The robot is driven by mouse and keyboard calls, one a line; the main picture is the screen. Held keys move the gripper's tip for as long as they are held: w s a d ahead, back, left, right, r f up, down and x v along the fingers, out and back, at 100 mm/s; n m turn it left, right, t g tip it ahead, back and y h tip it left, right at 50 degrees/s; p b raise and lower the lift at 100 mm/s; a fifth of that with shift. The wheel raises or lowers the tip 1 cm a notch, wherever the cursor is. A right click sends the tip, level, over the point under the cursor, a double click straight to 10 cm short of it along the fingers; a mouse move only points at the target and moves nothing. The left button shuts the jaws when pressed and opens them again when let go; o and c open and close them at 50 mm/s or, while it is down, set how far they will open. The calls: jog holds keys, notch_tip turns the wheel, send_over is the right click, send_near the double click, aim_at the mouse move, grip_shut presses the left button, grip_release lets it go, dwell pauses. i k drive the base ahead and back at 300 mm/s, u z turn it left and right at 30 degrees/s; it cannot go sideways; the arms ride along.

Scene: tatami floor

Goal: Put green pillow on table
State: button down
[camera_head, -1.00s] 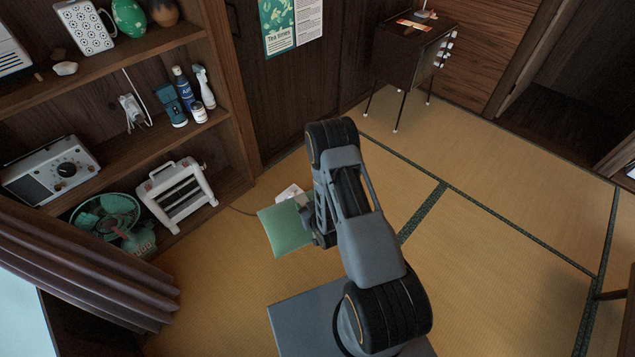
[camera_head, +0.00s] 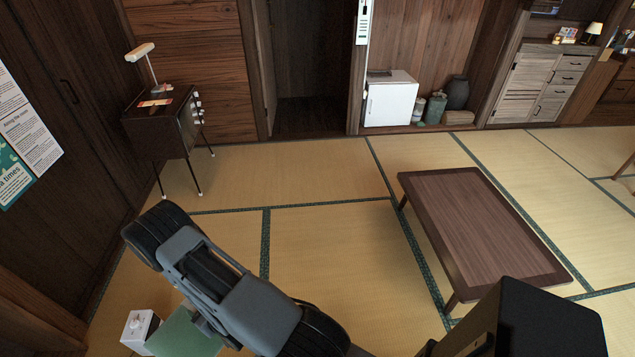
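The green pillow (camera_head: 185,335) is at the lower left of the picture, partly cut off by the bottom edge. My gripper (camera_head: 207,326) is at its right edge and appears shut on it. The fingertips are mostly hidden by my arm. The low brown wooden table (camera_head: 480,230) stands on the tatami at the right, well apart from the pillow. Its top is bare.
A white box with a knob (camera_head: 139,328) is beside the pillow. A dark legged cabinet (camera_head: 160,125) with a lamp (camera_head: 142,58) stands at the left wall. A small white fridge (camera_head: 390,100) is at the back. Open tatami (camera_head: 335,250) lies between pillow and table.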

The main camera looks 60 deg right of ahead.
aim_at(443, 208)
jog(key=z, duration=0.1)
jog(key=k, duration=0.25)
jog(key=z, duration=1.8)
jog(key=i, duration=0.85)
jog(key=z, duration=1.25)
jog(key=i, duration=1.75)
jog(key=z, duration=0.1)
